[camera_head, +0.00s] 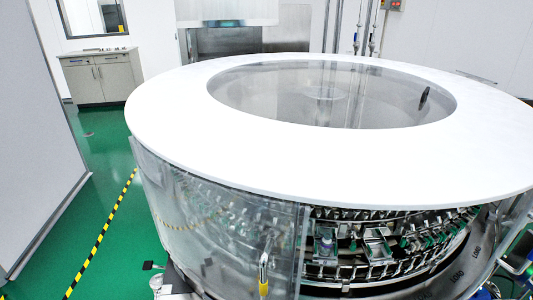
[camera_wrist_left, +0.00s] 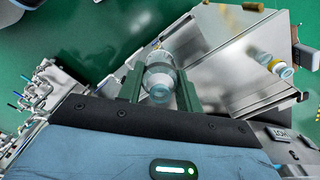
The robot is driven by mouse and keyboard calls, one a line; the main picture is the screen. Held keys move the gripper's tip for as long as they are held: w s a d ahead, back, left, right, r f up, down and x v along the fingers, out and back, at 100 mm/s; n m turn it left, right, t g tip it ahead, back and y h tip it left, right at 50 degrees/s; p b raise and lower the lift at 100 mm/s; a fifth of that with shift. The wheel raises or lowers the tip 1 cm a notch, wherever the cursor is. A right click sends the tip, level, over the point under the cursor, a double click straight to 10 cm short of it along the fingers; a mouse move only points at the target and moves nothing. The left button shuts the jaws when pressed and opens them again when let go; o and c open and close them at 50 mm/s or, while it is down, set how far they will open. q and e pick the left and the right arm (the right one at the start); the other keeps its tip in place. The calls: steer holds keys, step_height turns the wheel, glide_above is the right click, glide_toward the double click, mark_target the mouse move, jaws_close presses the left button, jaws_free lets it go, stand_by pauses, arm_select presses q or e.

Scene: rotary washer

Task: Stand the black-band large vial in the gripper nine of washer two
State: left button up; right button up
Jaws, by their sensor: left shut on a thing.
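My left gripper (camera_wrist_left: 159,72) is shut on a clear glass vial (camera_wrist_left: 160,82), with one dark green finger on each side of it. The vial has a pale bluish round end toward the camera; I cannot make out a black band on it. The washer (camera_head: 340,165) fills the head view, with a round white top and clear side panels. Its ring of metal grippers (camera_head: 405,245) shows through the front opening. I cannot read the number of any gripper. My left gripper is not clearly distinguishable in the head view, and my right gripper is not seen.
A metal tray (camera_wrist_left: 215,75) lies beside the held vial in the left wrist view. A vial with a yellowish band (camera_wrist_left: 280,68) is at its right. Metal washer parts with blue tips (camera_wrist_left: 35,90) are at the left. A cabinet (camera_head: 103,76) stands at the back left.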

arm_select(q)
steer(key=w+a+r+n, duration=0.2)
steer(key=r, duration=0.7)
steer(key=w+a+r+n, duration=0.2)
steer(key=w+r+n, duration=0.1)
steer(key=r, duration=0.6)
steer(key=w+a+r+n, duration=0.2)
steer(key=a+r, duration=0.1)
steer(key=r, duration=0.6)
steer(key=shift+w+r, duration=0.15)
steer(key=shift+r, duration=0.1)
